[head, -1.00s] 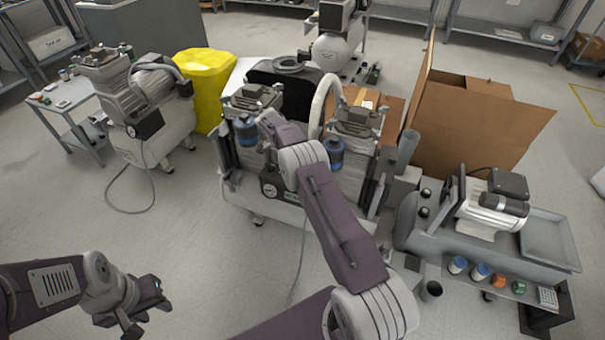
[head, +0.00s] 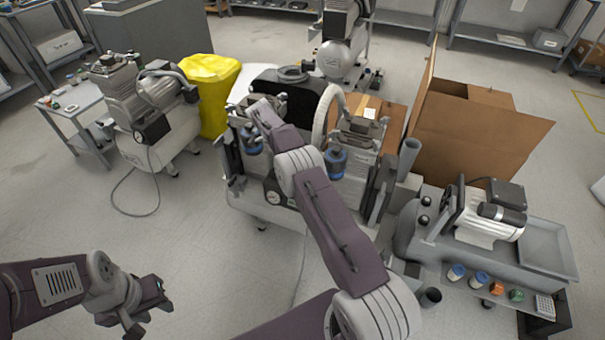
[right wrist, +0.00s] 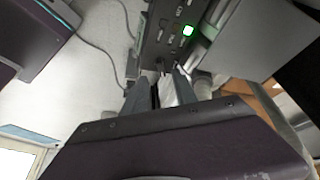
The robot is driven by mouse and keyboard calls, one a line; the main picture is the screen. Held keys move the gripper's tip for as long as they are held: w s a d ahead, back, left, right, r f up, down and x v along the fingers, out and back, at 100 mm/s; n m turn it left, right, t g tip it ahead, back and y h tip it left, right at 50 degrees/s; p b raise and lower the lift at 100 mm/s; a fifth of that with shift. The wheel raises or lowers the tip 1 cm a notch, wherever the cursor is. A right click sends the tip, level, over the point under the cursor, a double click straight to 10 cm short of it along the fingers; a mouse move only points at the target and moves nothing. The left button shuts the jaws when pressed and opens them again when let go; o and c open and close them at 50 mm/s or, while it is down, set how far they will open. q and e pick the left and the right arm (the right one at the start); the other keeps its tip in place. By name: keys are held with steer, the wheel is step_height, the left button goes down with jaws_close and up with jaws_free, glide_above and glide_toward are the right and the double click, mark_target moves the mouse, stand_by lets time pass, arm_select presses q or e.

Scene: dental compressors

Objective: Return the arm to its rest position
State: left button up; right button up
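My right arm (head: 340,235) reaches forward from the bottom of the head view over the middle compressor (head: 270,205). Its gripper is hidden there. In the right wrist view the right gripper (right wrist: 165,78) has two grey fingers with a narrow light gap between them, and nothing is clearly held. The fingers point towards a dark control panel (right wrist: 172,35) with a lit green switch (right wrist: 188,30); whether they touch it I cannot tell. My left gripper (head: 150,305) is open and empty at the lower left, over bare floor.
Another compressor (head: 160,120) stands at the left, near a yellow-covered bin (head: 212,90) and a small side table (head: 75,100). A cardboard box (head: 480,130) stands at the back right. A grey compressor bench with small jars (head: 540,245) is at the right. Floor at lower left is clear.

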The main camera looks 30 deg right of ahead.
steer(key=shift+w+a+r, duration=0.1)
steer(key=shift+a+r, duration=0.2)
steer(key=shift+r, duration=0.35)
